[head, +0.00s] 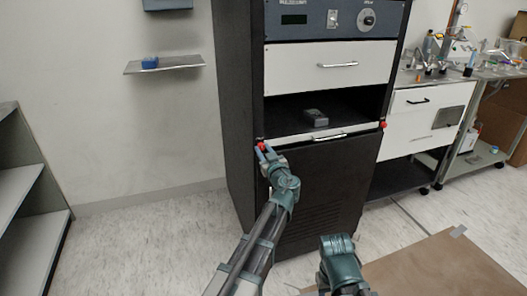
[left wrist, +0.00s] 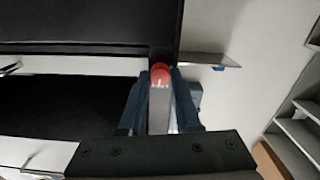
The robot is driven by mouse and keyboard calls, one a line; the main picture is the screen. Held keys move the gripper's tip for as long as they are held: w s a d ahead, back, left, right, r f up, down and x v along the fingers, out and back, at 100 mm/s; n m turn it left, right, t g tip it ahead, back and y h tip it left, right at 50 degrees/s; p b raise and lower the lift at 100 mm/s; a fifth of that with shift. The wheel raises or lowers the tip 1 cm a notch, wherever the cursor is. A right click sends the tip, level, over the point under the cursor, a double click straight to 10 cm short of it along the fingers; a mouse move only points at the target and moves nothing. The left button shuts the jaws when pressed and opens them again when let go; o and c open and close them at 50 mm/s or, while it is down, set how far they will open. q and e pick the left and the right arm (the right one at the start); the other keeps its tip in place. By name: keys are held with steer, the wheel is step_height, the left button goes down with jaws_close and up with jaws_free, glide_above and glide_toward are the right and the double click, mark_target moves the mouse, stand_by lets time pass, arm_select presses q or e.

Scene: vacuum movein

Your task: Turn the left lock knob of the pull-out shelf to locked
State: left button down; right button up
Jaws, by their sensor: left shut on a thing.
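The pull-out shelf (head: 300,135) is a pale strip low in the open bay of the dark cabinet, with a metal handle (head: 330,137). A red left lock knob (head: 261,146) sits at its left end, and a red right knob (head: 383,125) at its right end. My left gripper (head: 266,151) is at the left knob. In the left wrist view the red knob (left wrist: 161,74) shows between the two dark fingers (left wrist: 156,100), which are shut on it. Part of the knob is hidden by the fingers. My right arm shows at the bottom of the head view; its gripper cannot be made out.
A grey block (head: 316,117) lies in the bay above the shelf. A white drawer (head: 328,68) and a control panel (head: 333,19) are above. A wall shelf (head: 164,66) with a blue item is at the left.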

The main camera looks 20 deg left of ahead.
arm_select(q)
steer(key=m, duration=1.3)
steer(key=shift+m, duration=2.1)
steer(key=c, duration=0.6)
jaws_free()
steer(key=v, duration=1.4)
